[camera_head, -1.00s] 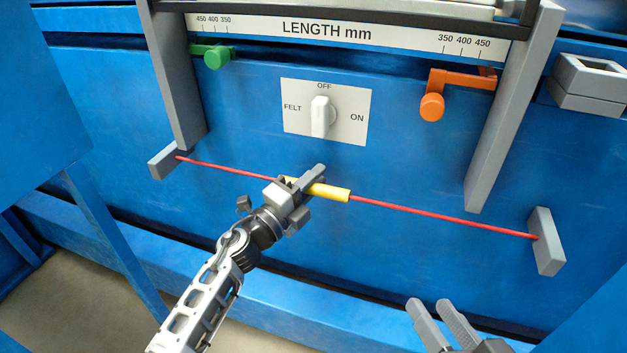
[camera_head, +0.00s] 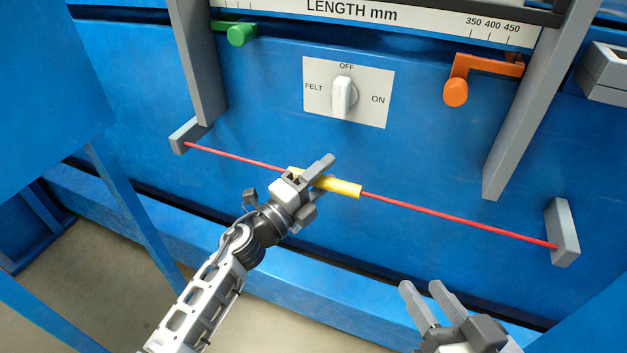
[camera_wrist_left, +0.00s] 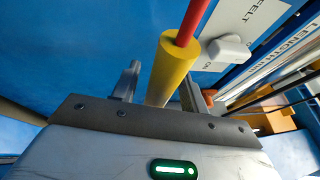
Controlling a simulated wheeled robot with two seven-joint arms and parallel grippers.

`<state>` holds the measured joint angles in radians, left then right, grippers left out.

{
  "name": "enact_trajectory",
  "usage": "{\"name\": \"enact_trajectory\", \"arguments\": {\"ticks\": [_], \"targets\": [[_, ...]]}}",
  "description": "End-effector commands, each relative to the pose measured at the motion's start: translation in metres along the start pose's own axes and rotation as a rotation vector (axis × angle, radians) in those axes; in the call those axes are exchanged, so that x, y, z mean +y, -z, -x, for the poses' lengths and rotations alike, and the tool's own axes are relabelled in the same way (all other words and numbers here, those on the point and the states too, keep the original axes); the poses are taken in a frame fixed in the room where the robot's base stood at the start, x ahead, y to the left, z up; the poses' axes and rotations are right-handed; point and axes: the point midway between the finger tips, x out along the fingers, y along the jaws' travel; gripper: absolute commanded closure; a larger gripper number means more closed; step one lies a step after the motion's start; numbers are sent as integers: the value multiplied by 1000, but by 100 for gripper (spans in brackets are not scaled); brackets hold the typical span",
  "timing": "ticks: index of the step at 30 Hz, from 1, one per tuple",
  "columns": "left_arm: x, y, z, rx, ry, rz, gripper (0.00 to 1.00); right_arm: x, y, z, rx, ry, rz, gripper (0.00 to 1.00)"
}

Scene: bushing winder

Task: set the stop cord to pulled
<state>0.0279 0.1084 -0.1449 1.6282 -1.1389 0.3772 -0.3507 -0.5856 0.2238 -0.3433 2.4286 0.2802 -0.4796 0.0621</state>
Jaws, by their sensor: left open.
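The red stop cord (camera_head: 455,221) runs between two grey end brackets, low across the blue machine front, and looks straight. A yellow sleeve (camera_head: 346,187) sits around its middle. My left gripper (camera_head: 318,187) is at the sleeve's left part, one finger above it and one below. In the left wrist view the yellow sleeve (camera_wrist_left: 172,72) lies between the two spread fingers, with the red cord (camera_wrist_left: 192,22) leaving its end. I cannot tell whether a finger touches it. My right gripper (camera_head: 428,290) is empty at the bottom, its fingers apart.
A white plate with a rotary switch (camera_head: 343,97) marked FELT, OFF, ON is above the cord. A green stop (camera_head: 240,35) and an orange stop (camera_head: 456,92) hang under the length scale. Grey uprights (camera_head: 205,80) flank the panel. Open floor shows at lower left.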

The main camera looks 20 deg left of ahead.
Motion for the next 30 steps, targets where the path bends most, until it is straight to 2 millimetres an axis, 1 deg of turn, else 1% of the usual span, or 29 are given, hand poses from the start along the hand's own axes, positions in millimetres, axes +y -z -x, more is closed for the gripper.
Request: {"name": "enact_trajectory", "arguments": {"ticks": [2,5,8,15,18,21,25,30], "targets": [[1,0,5,0,-2,1,56,0,1,0,2,0,1,64],[0,0,18,-1,-3,2,56,-1,3,1,3,-1,5,64],[1,0,39,-1,-5,2,56,-1,5,1,4,-4,11,64],[0,0,98,-2,-5,2,56,0,7,1,-1,-14,29,64],[0,0,120,-1,-4,1,56,1,5,1,-8,-19,34,64],[0,0,138,-1,-4,0,56,2,4,1,-12,-21,38,64],[0,0,152,-1,-2,0,56,2,4,1,-13,-23,41,64],[0,0,160,0,0,-1,56,2,4,1,-15,-24,43,64]]}}
